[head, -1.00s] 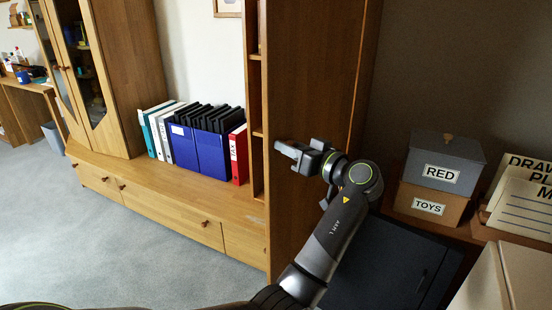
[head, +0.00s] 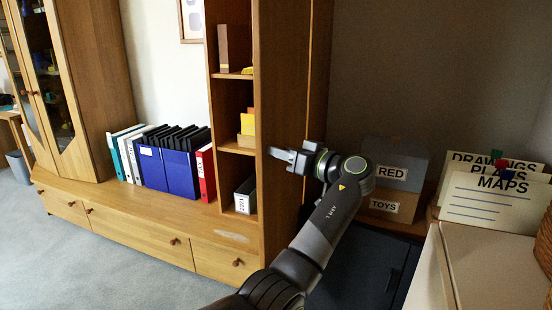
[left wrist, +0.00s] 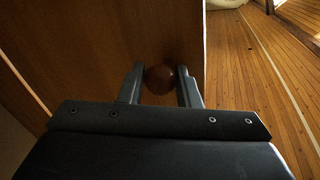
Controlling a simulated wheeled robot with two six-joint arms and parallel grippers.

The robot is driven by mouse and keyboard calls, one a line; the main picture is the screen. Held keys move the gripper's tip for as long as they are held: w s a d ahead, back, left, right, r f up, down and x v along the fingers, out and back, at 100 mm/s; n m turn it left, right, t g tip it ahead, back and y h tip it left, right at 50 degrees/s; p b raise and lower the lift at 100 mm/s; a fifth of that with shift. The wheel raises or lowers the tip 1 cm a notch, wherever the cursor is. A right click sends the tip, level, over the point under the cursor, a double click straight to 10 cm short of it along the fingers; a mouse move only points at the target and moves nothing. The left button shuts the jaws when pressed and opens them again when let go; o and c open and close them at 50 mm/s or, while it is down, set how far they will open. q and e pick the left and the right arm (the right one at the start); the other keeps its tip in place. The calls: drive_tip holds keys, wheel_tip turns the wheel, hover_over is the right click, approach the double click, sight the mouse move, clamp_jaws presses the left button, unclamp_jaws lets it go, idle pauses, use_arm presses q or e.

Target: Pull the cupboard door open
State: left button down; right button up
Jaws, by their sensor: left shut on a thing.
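The cupboard door (head: 283,85) is a tall wooden panel in the middle of the head view, standing open with shelves showing to its left. My left gripper (head: 276,154) is at the face of this panel. In the left wrist view, a round reddish-brown knob (left wrist: 160,79) sits between the two fingers of the left gripper (left wrist: 161,86), which is shut on it. The wooden door face (left wrist: 100,45) lies behind the knob, with its edge to the right. The knob is hidden in the head view. My right gripper is not in view.
Open shelves (head: 236,100) hold a few small items. Binders (head: 170,165) stand on the low cabinet (head: 110,205) at left. Close right of my arm are stacked boxes (head: 405,178), a dark cabinet (head: 365,262) and card files (head: 490,195). Grey carpet (head: 80,265) at lower left is free.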

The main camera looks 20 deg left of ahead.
use_arm(q)
drive_tip(key=shift+w+d+r, duration=0.15)
drive_tip(key=shift+d+r, duration=0.1)
drive_tip(key=shift+d, duration=0.35)
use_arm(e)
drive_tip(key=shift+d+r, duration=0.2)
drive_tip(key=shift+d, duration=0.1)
use_arm(q)
drive_tip(key=c, duration=1.4)
unclamp_jaws()
drive_tip(key=o, duration=0.3)
drive_tip(key=shift+w+d+f, duration=0.15)
drive_tip(key=shift+w+d, duration=0.1)
drive_tip(key=shift+s+a, duration=0.1)
drive_tip(key=shift+a, duration=0.05)
drive_tip(key=b+v, duration=0.4)
drive_tip(key=v, duration=1.3)
drive_tip(key=shift+d+b, duration=0.2)
drive_tip(key=shift+b, duration=0.15)
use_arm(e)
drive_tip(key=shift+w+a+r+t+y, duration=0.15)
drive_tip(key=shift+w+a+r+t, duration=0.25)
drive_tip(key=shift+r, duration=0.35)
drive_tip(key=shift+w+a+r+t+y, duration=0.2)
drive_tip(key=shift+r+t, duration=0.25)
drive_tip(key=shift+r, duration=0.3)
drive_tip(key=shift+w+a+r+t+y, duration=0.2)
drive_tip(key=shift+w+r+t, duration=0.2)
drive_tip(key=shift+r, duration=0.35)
